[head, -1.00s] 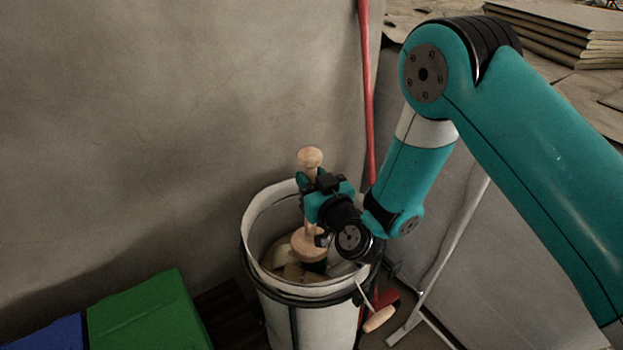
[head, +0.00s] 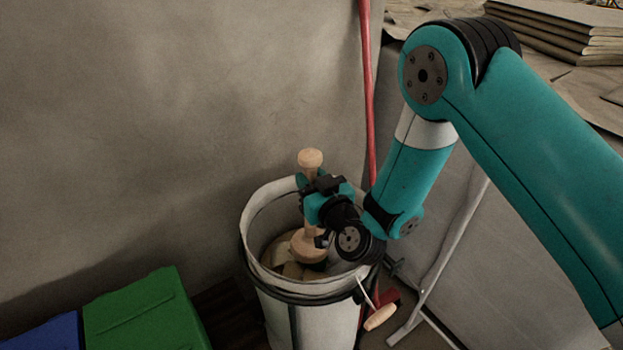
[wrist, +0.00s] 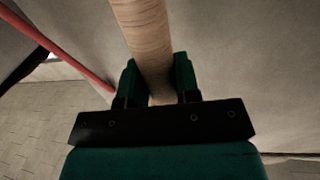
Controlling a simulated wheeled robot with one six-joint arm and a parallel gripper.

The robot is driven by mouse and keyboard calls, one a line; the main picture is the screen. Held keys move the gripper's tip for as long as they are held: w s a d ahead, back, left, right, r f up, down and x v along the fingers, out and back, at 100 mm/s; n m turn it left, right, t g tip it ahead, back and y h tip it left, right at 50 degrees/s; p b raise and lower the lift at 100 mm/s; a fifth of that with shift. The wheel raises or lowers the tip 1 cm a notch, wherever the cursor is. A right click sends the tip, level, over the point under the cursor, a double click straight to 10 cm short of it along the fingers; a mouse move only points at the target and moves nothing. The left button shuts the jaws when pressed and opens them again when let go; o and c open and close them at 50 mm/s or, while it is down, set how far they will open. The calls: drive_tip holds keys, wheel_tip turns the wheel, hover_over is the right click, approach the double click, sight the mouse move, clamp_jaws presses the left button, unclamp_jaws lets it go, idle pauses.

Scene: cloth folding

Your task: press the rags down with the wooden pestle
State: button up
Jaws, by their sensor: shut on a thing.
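The wooden pestle (head: 310,160) stands upright in the white bin (head: 253,222), its wide foot (head: 309,246) down inside on the rags. My gripper (head: 312,190) is shut on the pestle's shaft, below the round top knob. In the wrist view the shaft (wrist: 143,40) runs up between the two fingers of my gripper (wrist: 159,82). The rags (head: 283,250) are pale and tan and lie low inside the bin. The foot, my wrist and the bin's rim hide part of them, and I cannot tell how firmly the foot bears on them.
A green box (head: 145,312) and a blue box (head: 45,332) stand at lower left. A red pole (head: 368,100) leans behind the bin. A grey wall (head: 180,110) rises close behind.

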drive_tip(key=shift+f+b, duration=0.7)
drive_tip(key=shift+f, duration=0.2)
drive_tip(key=shift+f+b, duration=0.85)
drive_tip(key=shift+f, duration=0.25)
drive_tip(key=shift+f+b, duration=2.2)
drive_tip(key=shift+f, duration=0.5)
drive_tip(key=shift+r, duration=0.1)
wheel_tip(320, 180, up, 26)
drive_tip(key=p, duration=2.6)
drive_tip(key=shift+f, duration=0.2)
drive_tip(key=shift+d, duration=0.1)
